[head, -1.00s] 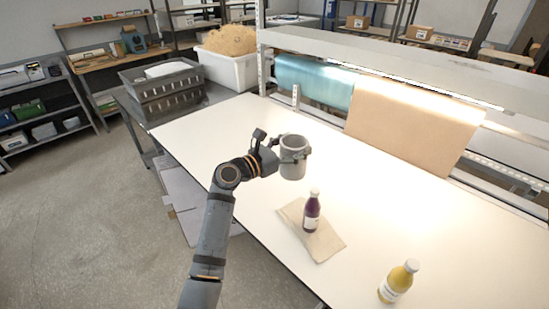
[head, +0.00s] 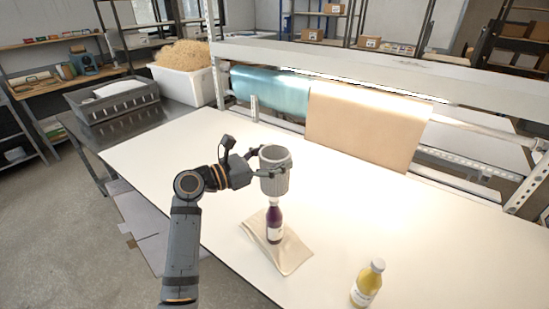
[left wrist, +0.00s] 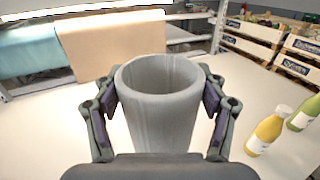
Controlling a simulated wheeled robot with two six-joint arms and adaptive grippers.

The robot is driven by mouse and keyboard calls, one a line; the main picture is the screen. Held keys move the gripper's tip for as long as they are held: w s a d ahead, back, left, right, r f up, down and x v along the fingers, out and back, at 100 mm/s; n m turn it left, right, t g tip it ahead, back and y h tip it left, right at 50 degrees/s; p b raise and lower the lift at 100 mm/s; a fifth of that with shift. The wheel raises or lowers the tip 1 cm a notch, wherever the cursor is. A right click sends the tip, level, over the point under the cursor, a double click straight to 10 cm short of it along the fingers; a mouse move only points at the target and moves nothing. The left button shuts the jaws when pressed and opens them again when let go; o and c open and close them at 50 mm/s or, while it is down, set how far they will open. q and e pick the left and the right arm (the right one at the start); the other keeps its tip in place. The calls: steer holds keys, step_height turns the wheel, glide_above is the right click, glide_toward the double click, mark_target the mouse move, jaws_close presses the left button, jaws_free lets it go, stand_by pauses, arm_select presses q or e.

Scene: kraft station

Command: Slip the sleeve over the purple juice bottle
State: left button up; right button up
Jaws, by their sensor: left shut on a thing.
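My left gripper (head: 262,171) is shut on a grey ribbed cylindrical sleeve (head: 275,174) and holds it upright. In the left wrist view the two fingers of the gripper (left wrist: 162,100) press on the sides of the sleeve (left wrist: 160,125), its open top facing up. The purple juice bottle (head: 275,224) stands upright with a white label. In the head view the sleeve's lower edge is just above the bottle's cap; I cannot tell whether they touch. In the left wrist view the purple bottle is not visible. My right gripper is not in view.
The purple bottle stands on a beige folded mat (head: 293,256) on the white table (head: 370,225). A yellow bottle (head: 367,284) stands to the right; a green one (left wrist: 306,112) shows in the left wrist view. Paper rolls (head: 362,125) hang at the back. The table between is clear.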

arm_select(q)
steer(key=shift+f+b, duration=1.8)
steer(key=shift+f, duration=0.8)
steer(key=shift+f+b, duration=0.55)
steer(key=shift+f, duration=0.9)
steer(key=shift+f+b, duration=0.55)
steer(key=shift+f, duration=0.8)
steer(key=b, duration=0.2)
glide_above(267, 215)
steer(key=x, duration=0.3)
steer(key=shift+s+a+f, duration=0.1)
steer(key=shift+f, duration=1.1)
steer(key=shift+s+a+f, duration=0.1)
steer(key=shift+f, duration=1.1)
steer(key=shift+f+b, duration=1.45)
steer(key=shift+f, duration=1.3)
steer(key=o, duration=0.8)
